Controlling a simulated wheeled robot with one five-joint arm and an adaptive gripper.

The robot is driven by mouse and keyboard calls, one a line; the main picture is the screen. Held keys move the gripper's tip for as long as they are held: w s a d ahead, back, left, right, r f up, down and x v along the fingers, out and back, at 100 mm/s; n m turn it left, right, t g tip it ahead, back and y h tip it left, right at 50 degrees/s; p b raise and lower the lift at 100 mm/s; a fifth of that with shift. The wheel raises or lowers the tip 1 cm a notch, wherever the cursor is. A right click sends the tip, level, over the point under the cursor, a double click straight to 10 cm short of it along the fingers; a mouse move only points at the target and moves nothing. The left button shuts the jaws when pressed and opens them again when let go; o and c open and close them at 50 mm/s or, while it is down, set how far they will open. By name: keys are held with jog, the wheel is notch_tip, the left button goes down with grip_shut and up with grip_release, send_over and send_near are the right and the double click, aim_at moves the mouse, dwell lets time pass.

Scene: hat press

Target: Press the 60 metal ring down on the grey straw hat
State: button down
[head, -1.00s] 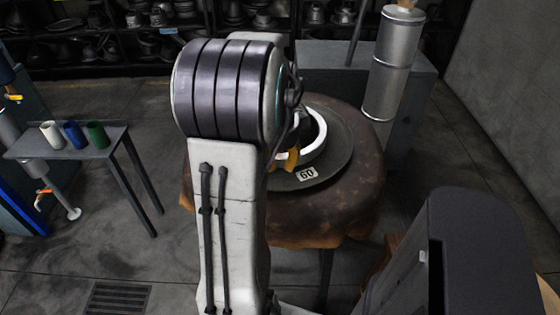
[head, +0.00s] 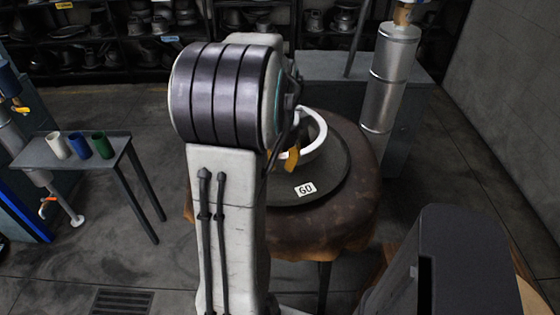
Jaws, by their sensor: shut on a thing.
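A pale ring (head: 318,139), apparently the metal ring, shows beside my arm, over the back part of a wide dark grey disc (head: 327,178) that looks like the hat's brim. A white tag reading 60 (head: 305,190) shows on the disc's near side. My gripper (head: 291,159) shows only as an orange-yellow piece against the ring's near left side; my arm hides the rest. It appears shut on the ring. I cannot tell whether the ring touches the disc. The left part of the ring and disc is hidden.
The disc lies on a round, brown-covered table (head: 353,205). A tall metal cylinder (head: 390,80) and a grey cabinet (head: 407,115) stand behind it. A small table (head: 75,152) with three coloured cups is at the left. Floor between the tables is clear.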

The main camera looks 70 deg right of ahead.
jog(key=shift+d+r+p, duration=0.1)
jog(key=shift+r+p, duration=2.4)
jog(key=shift+r, duration=0.8)
